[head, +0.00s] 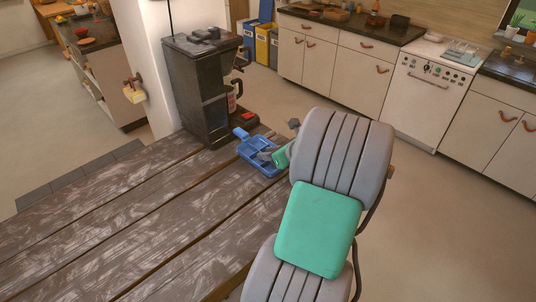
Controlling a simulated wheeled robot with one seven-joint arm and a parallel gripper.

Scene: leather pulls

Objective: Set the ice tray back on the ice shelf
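A blue tray (247,150), the only tray-like thing on the table, lies near the table's far right corner, in front of the black machine. A short blue handle-like part sticks up at its far left end. My gripper (266,155) reaches over the tray from the right, its grey tips at or just above the tray's inside. The arm hides part of the tray's right side. I cannot tell whether the fingers touch the tray or how far apart they are. No ice shelf can be made out in this view.
A tall black machine (193,90) with a jug stands on the wooden table (120,225) behind the tray. The left and front of the table are bare. Counters (345,28), a white oven (425,90) and bins (262,45) stand across an open floor.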

